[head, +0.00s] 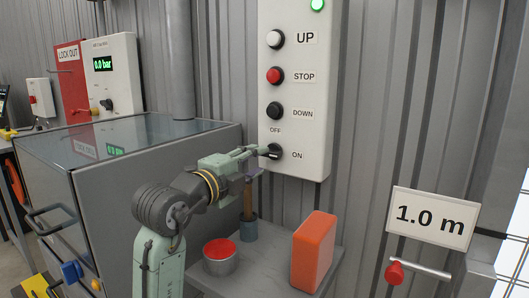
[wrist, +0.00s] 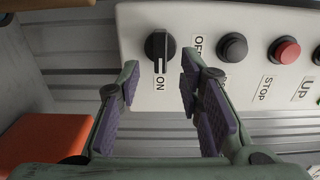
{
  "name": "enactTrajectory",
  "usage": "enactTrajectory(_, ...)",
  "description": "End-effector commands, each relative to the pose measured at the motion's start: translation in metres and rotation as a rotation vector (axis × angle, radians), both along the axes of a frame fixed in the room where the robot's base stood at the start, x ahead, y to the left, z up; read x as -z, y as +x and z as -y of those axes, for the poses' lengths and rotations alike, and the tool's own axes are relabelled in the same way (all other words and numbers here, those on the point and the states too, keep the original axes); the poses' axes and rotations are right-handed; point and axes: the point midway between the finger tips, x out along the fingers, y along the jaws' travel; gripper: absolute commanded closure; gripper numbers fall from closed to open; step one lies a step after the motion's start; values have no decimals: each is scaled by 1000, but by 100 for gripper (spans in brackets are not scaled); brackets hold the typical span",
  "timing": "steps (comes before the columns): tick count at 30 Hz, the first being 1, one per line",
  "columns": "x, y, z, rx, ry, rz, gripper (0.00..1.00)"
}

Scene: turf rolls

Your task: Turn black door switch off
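The black door switch (head: 274,152) is a rotary knob low on the white control panel (head: 318,165), with OFF above it and ON to its right. In the wrist view the switch (wrist: 160,46) shows a white line pointing at the ON label. My gripper (head: 258,152) reaches the panel from the left, its tips close by the knob. In the wrist view my gripper (wrist: 158,80) is open, with purple-padded fingers spread to either side just short of the knob. Nothing is between the fingers. I cannot tell whether a finger touches the knob.
Above the switch are the black DOWN button (head: 274,110), red STOP button (head: 274,75), white UP button (head: 274,39) and a lit green lamp (head: 317,4). Below stand an orange block (head: 313,250), a red-topped tin (head: 220,257) and a brush-like tool (head: 248,215). A grey cabinet (head: 150,180) is left.

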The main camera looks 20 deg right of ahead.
Motion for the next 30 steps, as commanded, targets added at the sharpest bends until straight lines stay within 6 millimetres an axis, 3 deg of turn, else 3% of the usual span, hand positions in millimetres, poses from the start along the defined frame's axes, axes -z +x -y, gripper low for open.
enactTrajectory(9, -1, 30, 38, -1, -2, -1, 67)
enactTrajectory(21, 0, 36, 45, -2, -3, 1, 67)
enactTrajectory(30, 0, 36, 44, -2, -2, 0, 86)
